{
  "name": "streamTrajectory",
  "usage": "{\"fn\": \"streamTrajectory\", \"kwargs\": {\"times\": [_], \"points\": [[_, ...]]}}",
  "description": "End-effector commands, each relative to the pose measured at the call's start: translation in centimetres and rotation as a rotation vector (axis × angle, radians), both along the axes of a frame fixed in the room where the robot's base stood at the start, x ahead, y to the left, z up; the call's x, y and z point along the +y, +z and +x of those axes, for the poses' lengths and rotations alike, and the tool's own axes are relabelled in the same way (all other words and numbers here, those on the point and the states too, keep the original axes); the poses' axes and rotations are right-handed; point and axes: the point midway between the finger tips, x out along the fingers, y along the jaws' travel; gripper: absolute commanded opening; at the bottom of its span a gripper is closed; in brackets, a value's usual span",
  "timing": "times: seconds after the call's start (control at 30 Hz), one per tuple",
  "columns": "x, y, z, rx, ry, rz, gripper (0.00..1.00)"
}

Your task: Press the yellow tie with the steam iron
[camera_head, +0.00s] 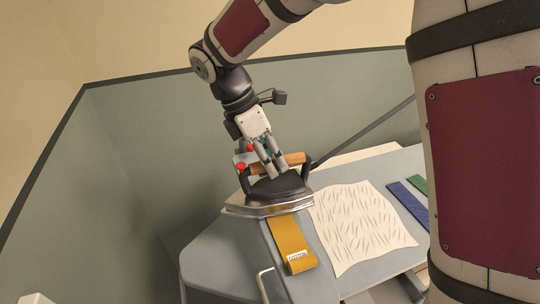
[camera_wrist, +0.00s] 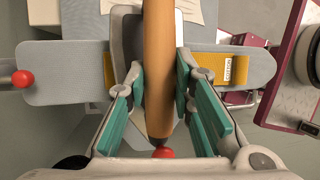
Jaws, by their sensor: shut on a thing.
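The steam iron (camera_head: 278,189) has a dark body, a metal soleplate and an orange-brown handle, with a red knob at its left. In the head view it covers the far part of the yellow tie (camera_head: 289,240), and its height above the tie is hard to tell. The tie lies on the grey ironing board with a small white label at its near end. My gripper (camera_head: 272,165) is shut on the iron's handle. In the wrist view the handle (camera_wrist: 157,70) runs between the teal pads of my gripper (camera_wrist: 157,100), and the tie (camera_wrist: 226,69) shows to the right.
The grey ironing board (camera_head: 218,255) has free surface left of the tie. A creased cream cloth (camera_head: 360,228) lies right of it, then a blue strip (camera_head: 408,205) and a green strip (camera_head: 419,184). A dark diagonal bar (camera_head: 365,132) rises behind the iron. Grey-green panels stand behind.

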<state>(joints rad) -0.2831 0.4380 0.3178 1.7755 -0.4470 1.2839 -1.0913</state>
Motion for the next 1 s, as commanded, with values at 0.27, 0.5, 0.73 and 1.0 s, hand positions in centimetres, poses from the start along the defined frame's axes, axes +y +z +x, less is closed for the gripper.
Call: {"fn": "streamTrajectory", "kwargs": {"times": [0.27,0.5,0.73,1.0], "points": [[-0.6,0.3,-2.1,0.003,0.0,-0.002,0.0],[-0.8,0.4,-2.9,0.0,0.0,-0.001,0.0],[-1.1,0.4,-3.7,-0.001,0.001,-0.002,0.0],[-1.5,0.4,-5.5,-0.001,0.001,-0.002,0.0]]}}
